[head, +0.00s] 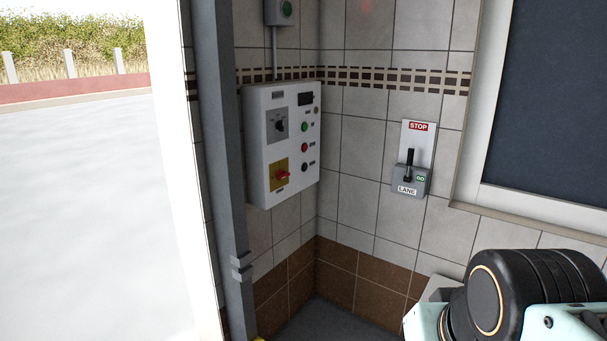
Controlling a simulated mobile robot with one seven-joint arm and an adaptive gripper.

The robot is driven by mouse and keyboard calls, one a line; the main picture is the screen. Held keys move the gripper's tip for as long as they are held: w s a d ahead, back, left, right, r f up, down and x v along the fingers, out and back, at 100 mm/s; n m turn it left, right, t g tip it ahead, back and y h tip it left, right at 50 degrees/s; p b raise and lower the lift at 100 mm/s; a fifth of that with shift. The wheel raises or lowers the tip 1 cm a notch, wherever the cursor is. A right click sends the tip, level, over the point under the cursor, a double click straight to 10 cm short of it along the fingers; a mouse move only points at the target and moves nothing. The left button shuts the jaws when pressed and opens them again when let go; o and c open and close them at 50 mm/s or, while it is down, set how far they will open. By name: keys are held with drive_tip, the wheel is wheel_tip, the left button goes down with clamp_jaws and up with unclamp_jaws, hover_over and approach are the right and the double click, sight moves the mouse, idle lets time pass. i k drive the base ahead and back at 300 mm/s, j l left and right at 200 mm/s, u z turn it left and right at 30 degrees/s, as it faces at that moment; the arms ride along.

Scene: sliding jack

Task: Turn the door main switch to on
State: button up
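A white control box (257,155) hangs on the tiled wall in the middle left of the head view. Low on its front is a red rotary handle (283,175) on a yellow plate (273,185). The handle looks turned roughly sideways. Above it is a black rotary knob (281,126) on a grey plate. The labels are too small to read, so I cannot tell which one is marked as the door main switch. Only part of my arm shows at the lower right, well apart from the box. My gripper's fingers are not in view.
Small round buttons (305,147) line the box's right side. A lane lever panel (411,160) marked STOP, GO and LANE is on the right wall. A grey post (218,150) stands left of the box. A dark-paned window (548,100) is at right. The space before the box looks clear.

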sight(281, 175)
drive_tip(key=i+j+u, duration=0.1)
drive_tip(key=i+j, duration=0.5)
drive_tip(key=i, duration=0.15)
